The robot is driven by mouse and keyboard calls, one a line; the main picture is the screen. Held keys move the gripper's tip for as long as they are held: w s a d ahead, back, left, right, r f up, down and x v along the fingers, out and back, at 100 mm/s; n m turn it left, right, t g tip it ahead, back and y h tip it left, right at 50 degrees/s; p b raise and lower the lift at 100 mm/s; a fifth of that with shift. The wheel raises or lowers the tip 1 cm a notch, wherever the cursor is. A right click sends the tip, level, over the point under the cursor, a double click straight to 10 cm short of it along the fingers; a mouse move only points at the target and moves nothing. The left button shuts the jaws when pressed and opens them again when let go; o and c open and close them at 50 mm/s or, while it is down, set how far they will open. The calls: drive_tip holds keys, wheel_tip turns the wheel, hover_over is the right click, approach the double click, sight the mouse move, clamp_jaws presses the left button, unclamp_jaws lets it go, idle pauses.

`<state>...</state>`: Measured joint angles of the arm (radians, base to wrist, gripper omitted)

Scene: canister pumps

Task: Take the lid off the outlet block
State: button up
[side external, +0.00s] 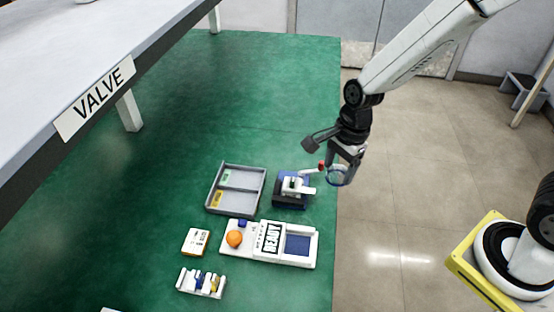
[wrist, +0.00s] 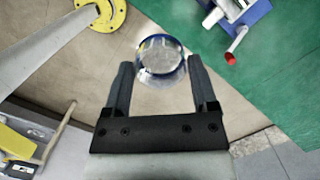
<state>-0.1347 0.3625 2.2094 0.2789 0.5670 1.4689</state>
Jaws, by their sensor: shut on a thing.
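My gripper (side external: 343,163) is shut on a round clear lid (side external: 337,177) with a blue rim. In the wrist view the lid (wrist: 161,58) sits between the tips of my two fingers (wrist: 160,75). A white pump block on a dark blue base (side external: 291,190), which looks like the outlet block, stands on the green surface left of my gripper. It has a handle with a red tip (side external: 321,166). The lid is held apart from the block, to its right. The block also shows at the top right of the wrist view (wrist: 240,14).
A grey two-compartment tray (side external: 237,166) stands left of the block. In front are a white board marked READY (side external: 271,237) with an orange ball (side external: 234,239), a small box (side external: 196,241) and a white rack (side external: 201,283). A bench signed VALVE (side external: 95,97) is at left.

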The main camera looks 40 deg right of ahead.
drive_tip(key=shift+s+d+r, duration=0.1)
drive_tip(key=shift+s+r, duration=0.1)
drive_tip(key=shift+s, duration=0.3)
idle(0.4)
drive_tip(key=shift+w+a+f, duration=0.15)
drive_tip(key=shift+f, duration=0.25)
drive_tip(key=shift+w+a+f, duration=0.1)
drive_tip(key=shift+w+f, duration=0.05)
drive_tip(key=shift+f, duration=0.25)
wheel_tip(320, 180, down, 9)
drive_tip(key=w+a, duration=0.1)
drive_tip(key=w, duration=0.1)
drive_tip(key=shift+a, duration=0.3)
drive_tip(key=shift+w+f, duration=0.1)
drive_tip(key=shift+f, duration=2)
